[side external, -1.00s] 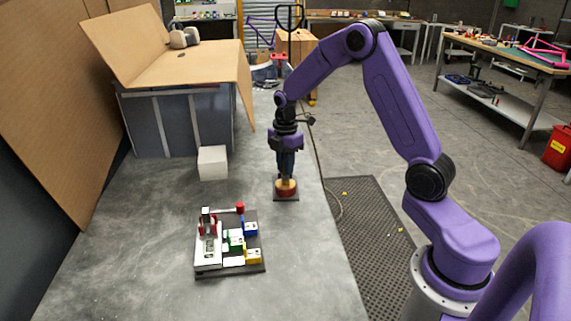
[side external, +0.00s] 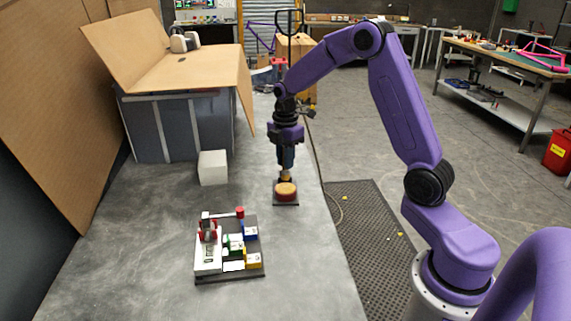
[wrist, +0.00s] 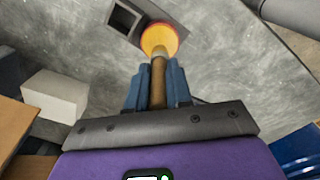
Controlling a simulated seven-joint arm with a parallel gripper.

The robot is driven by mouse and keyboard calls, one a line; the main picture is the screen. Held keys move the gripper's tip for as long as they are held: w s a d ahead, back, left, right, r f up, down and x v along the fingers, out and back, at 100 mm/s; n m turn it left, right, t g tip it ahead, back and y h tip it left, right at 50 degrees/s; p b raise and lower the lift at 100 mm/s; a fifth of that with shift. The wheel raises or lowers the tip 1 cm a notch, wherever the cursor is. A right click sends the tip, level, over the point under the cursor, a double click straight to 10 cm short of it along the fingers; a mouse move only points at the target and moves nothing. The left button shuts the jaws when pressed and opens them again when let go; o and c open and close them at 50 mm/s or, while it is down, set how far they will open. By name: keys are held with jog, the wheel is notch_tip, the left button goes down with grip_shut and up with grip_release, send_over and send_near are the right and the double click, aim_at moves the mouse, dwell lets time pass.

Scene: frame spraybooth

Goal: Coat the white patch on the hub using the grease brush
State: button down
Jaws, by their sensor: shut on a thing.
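My gripper (side external: 285,163) points down over the workbench in the side view. In the wrist view its blue fingers (wrist: 156,88) are shut on a wooden handle (wrist: 158,82), which I take for the grease brush. A yellow and orange round shape (wrist: 160,38) shows at the handle's far end; I cannot tell whether it is the brush's head or something below it. In the side view a round red piece with a tan top (side external: 286,190) sits on a small dark plate (side external: 286,203) just below the gripper. I cannot pick out the hub or its white patch with certainty.
A dark board with white, red, green, blue and yellow blocks (side external: 233,264) lies at the front left. A white cube (side external: 213,168) stands behind it. A large grey bin with cardboard flaps (side external: 180,125) fills the back left. Bare bench lies between.

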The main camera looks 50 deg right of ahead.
jog(key=shift+r, duration=1.7)
jog(key=shift+s+a+f+m, duration=0.1)
jog(key=shift+s+a+m, duration=0.05)
jog(key=shift+a+m, duration=0.25)
jog(key=s+a+f+m, duration=0.3)
jog(key=s+a+m, duration=0.55)
jog(key=m, duration=0.75)
jog(key=w+a+r+t+y, duration=0.1)
jog(key=w+a+r, duration=0.3)
jog(key=a, duration=0.4)
jog(key=w+a+r+t+y, duration=0.1)
jog(key=w+a+r, duration=0.4)
jog(key=a, duration=0.3)
jog(key=shift+w+a+r, duration=0.15)
jog(key=shift+w+a, duration=0.15)
jog(key=shift+w, duration=0.3)
jog(key=shift+f, duration=2.25)
